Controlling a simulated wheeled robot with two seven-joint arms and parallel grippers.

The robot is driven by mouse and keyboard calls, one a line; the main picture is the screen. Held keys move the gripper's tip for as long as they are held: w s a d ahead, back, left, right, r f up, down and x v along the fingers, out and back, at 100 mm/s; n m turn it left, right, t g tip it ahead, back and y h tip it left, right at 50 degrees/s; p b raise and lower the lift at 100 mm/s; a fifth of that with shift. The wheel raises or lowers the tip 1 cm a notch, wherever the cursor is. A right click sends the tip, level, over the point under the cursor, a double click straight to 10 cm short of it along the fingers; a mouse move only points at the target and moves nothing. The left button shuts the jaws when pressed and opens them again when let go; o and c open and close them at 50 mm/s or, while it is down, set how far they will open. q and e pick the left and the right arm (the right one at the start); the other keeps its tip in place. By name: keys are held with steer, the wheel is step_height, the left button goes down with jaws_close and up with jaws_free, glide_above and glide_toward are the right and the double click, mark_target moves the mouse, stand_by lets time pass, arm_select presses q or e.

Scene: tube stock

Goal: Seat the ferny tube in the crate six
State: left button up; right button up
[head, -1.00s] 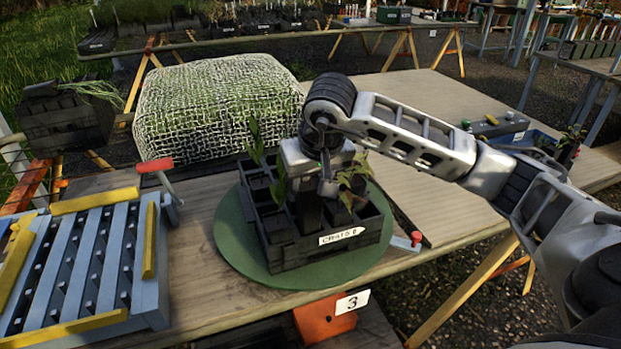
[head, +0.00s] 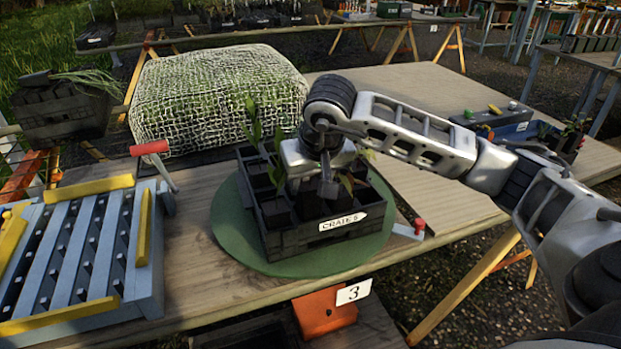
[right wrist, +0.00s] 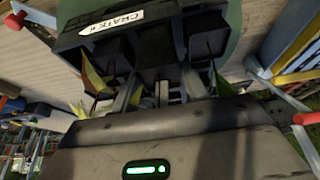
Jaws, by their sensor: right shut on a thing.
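The black crate (head: 285,238) stands on a round green turntable (head: 235,250) on the bench. Its white label starts with "CRATE"; the last character is hard to read. My right gripper (head: 326,180) points down over the crate's near right part, shut on a black tube (right wrist: 158,45). That tube is low among the crate's other tubes; whether it is fully down I cannot tell. The gripper hides its plant, so I cannot confirm it is ferny. Leafy plants rise from the crate's left cells (head: 255,130), and leaves show beside the fingers in the right wrist view (right wrist: 95,80). My left gripper is out of view.
A blue slatted rack (head: 75,250) with yellow bars and a red-handled lever (head: 150,148) stands at left. A mesh-covered block (head: 220,100) is behind the crate. A small red-ended handle (head: 418,226) sits right of the turntable.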

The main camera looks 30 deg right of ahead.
steer(key=shift+f+b, duration=0.45)
steer(key=shift+f, duration=0.15)
steer(key=shift+f+b, duration=0.45)
steer(key=shift+f, duration=0.05)
steer(key=shift+f+b, duration=0.4)
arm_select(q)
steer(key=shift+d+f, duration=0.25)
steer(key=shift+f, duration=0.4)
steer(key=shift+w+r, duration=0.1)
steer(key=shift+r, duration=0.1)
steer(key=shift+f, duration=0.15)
arm_select(e)
steer(key=shift+f, duration=0.15)
steer(key=shift+f+b, duration=0.2)
steer(key=shift+b, duration=0.15)
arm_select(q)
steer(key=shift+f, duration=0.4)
arm_select(e)
steer(key=o, duration=1.5)
steer(key=shift+c, duration=0.2)
